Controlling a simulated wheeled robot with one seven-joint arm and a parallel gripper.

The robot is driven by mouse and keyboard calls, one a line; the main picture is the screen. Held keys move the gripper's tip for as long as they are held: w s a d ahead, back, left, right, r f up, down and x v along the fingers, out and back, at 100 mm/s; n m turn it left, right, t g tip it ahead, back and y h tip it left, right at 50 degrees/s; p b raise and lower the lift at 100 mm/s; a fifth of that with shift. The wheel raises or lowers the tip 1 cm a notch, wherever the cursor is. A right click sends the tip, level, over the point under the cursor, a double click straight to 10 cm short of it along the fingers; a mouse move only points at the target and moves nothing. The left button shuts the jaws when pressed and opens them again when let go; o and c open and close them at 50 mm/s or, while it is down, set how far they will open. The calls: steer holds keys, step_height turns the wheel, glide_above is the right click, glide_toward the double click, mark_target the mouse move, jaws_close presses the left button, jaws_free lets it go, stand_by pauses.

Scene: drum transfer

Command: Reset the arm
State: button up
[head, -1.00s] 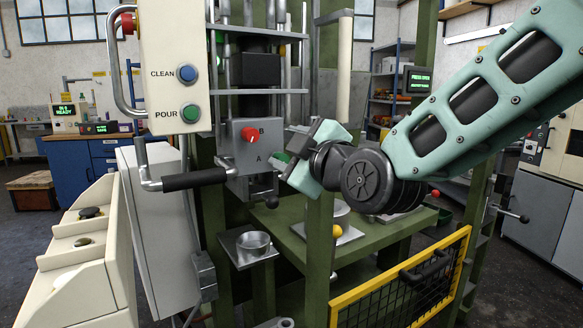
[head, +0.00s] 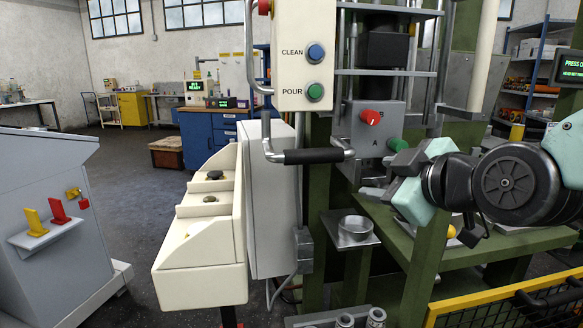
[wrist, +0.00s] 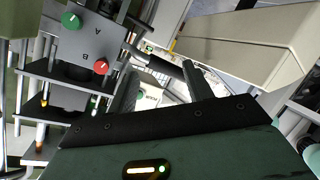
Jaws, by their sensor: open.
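My gripper (head: 377,180) is at the right in the head view, on the teal end of my arm, beside the grey box with the A and B marks (head: 372,143). In the wrist view its two dark fingers (wrist: 162,82) stand apart, with nothing held between them. The box's red knob (head: 376,118) and green knob (head: 397,145) also show near the upper left in the wrist view. In the head view the fingers are partly hidden by the gripper body. I cannot tell whether they touch the box.
A panel with CLEAN and POUR buttons (head: 304,60) and a black-gripped handle (head: 312,156) stand left of my gripper. A metal cup (head: 355,228) sits on a small shelf below. A yellow-edged guard (head: 505,300) is at lower right. The floor at left (head: 130,165) is open.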

steer(key=s+a+f+m+g+p, duration=0.2)
steer(key=s+a+f+g, duration=0.3)
steer(key=s+f+g, duration=0.45)
steer(key=s+d+f+m+g+h, duration=0.1)
steer(key=s+g+h, duration=0.1)
steer(key=s, duration=0.4)
steer(key=s+d+f+m+g+h+p, duration=0.1)
steer(key=s+f+g, duration=0.1)
steer(key=s, duration=0.4)
steer(key=shift+s+d+f+h, duration=0.2)
steer(key=shift+s+d+h, duration=0.1)
steer(key=shift+s+h, duration=0.1)
steer(key=shift+w, duration=0.1)
